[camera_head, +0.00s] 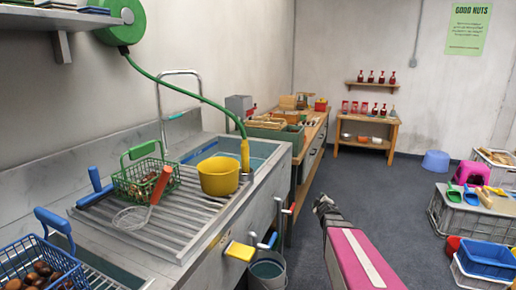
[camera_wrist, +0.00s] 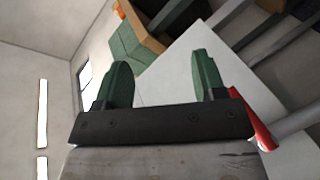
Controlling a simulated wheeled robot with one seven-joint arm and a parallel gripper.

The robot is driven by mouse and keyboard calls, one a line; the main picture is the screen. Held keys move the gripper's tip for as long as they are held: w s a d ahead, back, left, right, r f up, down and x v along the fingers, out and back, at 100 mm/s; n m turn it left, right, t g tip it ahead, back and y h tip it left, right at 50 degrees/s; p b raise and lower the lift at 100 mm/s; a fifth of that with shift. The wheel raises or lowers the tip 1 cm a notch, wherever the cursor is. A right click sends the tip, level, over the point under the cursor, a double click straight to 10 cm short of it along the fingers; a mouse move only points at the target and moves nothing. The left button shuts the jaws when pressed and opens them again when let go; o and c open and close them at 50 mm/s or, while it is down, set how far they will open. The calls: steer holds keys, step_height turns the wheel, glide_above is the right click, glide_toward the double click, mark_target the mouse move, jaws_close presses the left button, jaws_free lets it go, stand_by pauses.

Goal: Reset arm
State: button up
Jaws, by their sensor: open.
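My gripper (camera_wrist: 154,82) is open in the wrist view, with two green fingers set wide apart and nothing between them. In the head view my arm is at the lower middle, a pink and white link with a dark end (camera_head: 326,208) that stands over the floor to the right of the sink counter. The fingers cannot be made out in the head view. The arm's end is apart from the counter and the crates in the picture.
A metal sink counter (camera_head: 225,215) on the left holds a green basket (camera_head: 147,185), a yellow pot (camera_head: 219,177) and a whisk (camera_head: 132,218). A blue basket (camera_head: 38,262) holds chestnuts. A bucket (camera_head: 267,272) stands below. Crates (camera_head: 470,222) are at right; grey floor (camera_head: 375,190) between is clear.

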steer(key=s+a+f+m+g, duration=0.2)
steer(key=s+g, duration=0.3)
steer(key=s, duration=0.4)
steer(key=s+a+f+m+g, duration=0.2)
steer(key=s+a+m+g, duration=0.3)
steer(key=s, duration=0.4)
steer(key=s+a+f+m+g, duration=0.2)
steer(key=s+a+m+g, duration=0.2)
steer(key=s, duration=0.5)
steer(key=shift+s+a+f+g+y, duration=0.2)
steer(key=shift+g+y, duration=0.1)
steer(key=shift+g, duration=0.4)
